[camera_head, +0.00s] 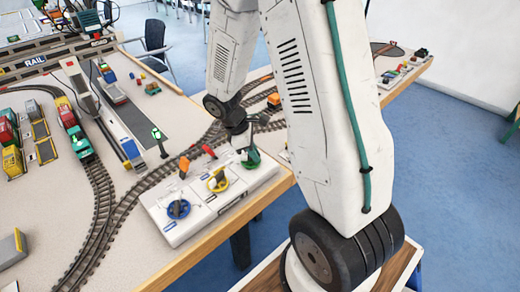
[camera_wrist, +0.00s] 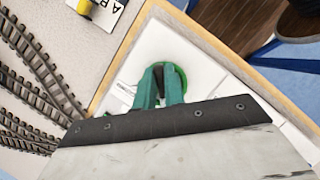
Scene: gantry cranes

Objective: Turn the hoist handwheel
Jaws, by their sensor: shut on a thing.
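A white control box (camera_head: 172,232) on the table edge carries a blue handwheel (camera_head: 179,209), a yellow handwheel (camera_head: 218,182) and a green handwheel (camera_head: 252,160). I cannot read which one is marked hoist. My gripper (camera_head: 246,146) is at the green handwheel, pointing down at it. In the wrist view, the teal fingers of my gripper (camera_wrist: 160,72) are shut on the green handwheel (camera_wrist: 183,76). The fingers hide the middle of the wheel, and only parts of its rim show.
Red and orange levers (camera_head: 209,151) stand behind the handwheels. Curved train tracks (camera_head: 103,200) with coloured wagons (camera_head: 70,125) run to the left. A small signal (camera_head: 158,138) stands behind the box. The table's front edge is close to the box.

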